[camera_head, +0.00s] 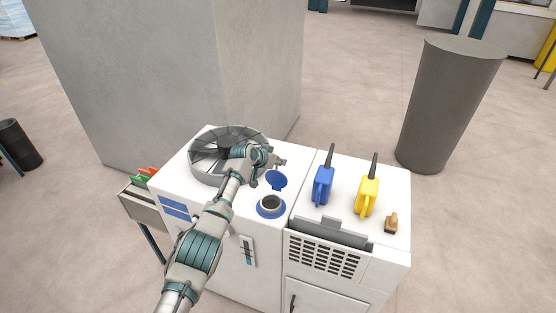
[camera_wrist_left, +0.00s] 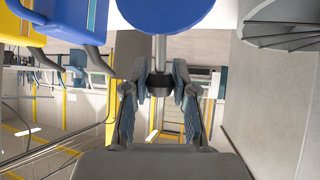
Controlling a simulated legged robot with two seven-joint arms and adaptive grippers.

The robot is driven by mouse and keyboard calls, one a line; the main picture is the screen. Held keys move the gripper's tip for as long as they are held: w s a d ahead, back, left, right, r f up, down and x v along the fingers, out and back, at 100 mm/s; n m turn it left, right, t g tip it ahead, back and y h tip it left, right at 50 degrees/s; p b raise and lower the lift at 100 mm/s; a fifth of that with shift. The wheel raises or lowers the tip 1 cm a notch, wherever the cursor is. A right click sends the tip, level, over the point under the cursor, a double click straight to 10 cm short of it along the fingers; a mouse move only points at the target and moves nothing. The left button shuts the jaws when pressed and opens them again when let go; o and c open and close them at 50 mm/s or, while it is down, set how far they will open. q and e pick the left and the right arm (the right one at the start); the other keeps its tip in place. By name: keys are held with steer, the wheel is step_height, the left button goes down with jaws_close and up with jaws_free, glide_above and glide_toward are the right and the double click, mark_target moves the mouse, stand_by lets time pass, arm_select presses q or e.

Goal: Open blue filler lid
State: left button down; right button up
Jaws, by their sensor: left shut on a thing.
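The blue filler lid (camera_head: 277,180) stands tilted up behind the round filler opening (camera_head: 271,205), which shows dark inside a blue ring. My left gripper (camera_head: 279,162) is just behind the raised lid. In the left wrist view, the blue lid (camera_wrist_left: 165,14) is a disc at the top edge. A grey metal stem runs from it to a black end piece (camera_wrist_left: 159,82) between the fingertips of my left gripper (camera_wrist_left: 160,88). The fingers are closed on this end of the stem. My right gripper is not in view.
A round finned fan housing (camera_head: 205,172) lies left of the opening, under my left forearm. A blue jug (camera_head: 323,186) and a yellow jug (camera_head: 367,197) stand on the right part of the white machine, with a small brown-handled item (camera_head: 392,222) near them.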

arm_select(q)
steer(key=shift+f, duration=0.2)
steer(key=c, duration=0.9)
jaws_free()
steer(key=shift+r, duration=0.15)
steer(key=shift+s+a+r, duration=0.15)
steer(key=shift+r, duration=0.05)
steer(key=v, duration=1.1)
